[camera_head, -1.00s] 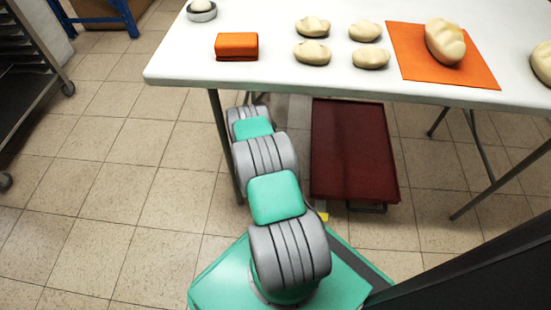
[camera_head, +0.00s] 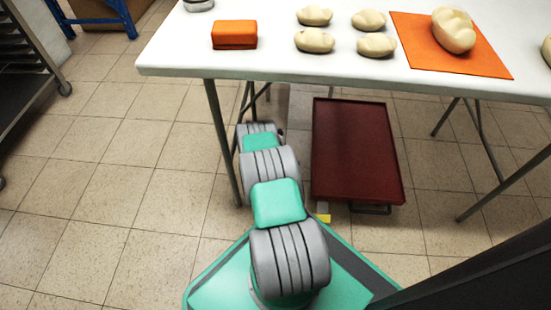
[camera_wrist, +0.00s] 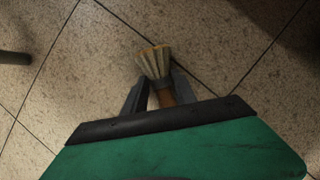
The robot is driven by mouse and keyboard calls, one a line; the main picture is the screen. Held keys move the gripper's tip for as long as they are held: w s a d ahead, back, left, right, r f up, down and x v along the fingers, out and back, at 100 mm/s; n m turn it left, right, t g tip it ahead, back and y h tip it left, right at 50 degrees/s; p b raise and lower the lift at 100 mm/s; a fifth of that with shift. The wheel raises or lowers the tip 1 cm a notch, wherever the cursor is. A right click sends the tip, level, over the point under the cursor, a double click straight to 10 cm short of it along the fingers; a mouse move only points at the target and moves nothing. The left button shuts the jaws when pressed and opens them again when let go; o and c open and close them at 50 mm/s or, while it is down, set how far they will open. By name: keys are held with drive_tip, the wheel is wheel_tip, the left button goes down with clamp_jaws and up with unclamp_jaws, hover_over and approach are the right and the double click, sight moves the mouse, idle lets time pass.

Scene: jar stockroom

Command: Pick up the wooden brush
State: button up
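The wooden brush (camera_wrist: 154,61) shows in the wrist view, with pale bristles pointing away from my palm and a brown handle running back between my fingers. My gripper (camera_wrist: 161,77) has one finger on each side of the brush, and the fingertips close in at its neck. It looks shut on the brush, though the bristles partly cover the contact. Tiled floor lies beyond it. In the head view my arm reaches down beside the table, and it hides my gripper and the brush.
A white table (camera_head: 180,60) holds an orange block (camera_head: 234,34), several dough pieces (camera_head: 314,40) and an orange mat (camera_head: 415,50). A dark red tray (camera_head: 355,150) sits below it. Table legs (camera_head: 222,140) stand close to my arm. A dark rack (camera_head: 22,70) is at left; floor between is clear.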

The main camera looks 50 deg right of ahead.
clamp_jaws()
drive_tip(key=shift+r, duration=0.1)
wheel_tip(320, 180, up, 10)
drive_tip(key=p, duration=0.5)
